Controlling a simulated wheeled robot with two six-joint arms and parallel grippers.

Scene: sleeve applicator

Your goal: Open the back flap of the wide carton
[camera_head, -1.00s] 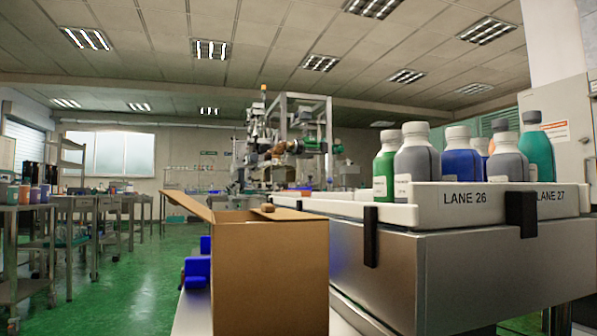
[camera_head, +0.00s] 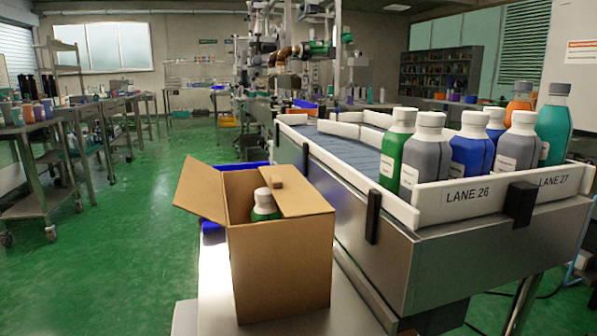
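A brown cardboard carton (camera_head: 282,265) stands upright on a light bench top in the middle of the head view. Its left flap (camera_head: 201,189) is swung outward to the left and slopes. Another flap (camera_head: 297,197) lies nearly flat over the right part of the opening, with a small brown block (camera_head: 278,184) at its edge. The left part of the opening is uncovered. A green bottle with a white cap (camera_head: 263,204) shows inside. I cannot tell a separate back flap. Neither of my grippers is in view.
A steel conveyor (camera_head: 440,262) with white rails stands close on the carton's right, with several bottles (camera_head: 470,146) behind the LANE 26 rail. A blue object (camera_head: 211,227) is partly hidden behind the carton. Green floor (camera_head: 130,245) is free on the left.

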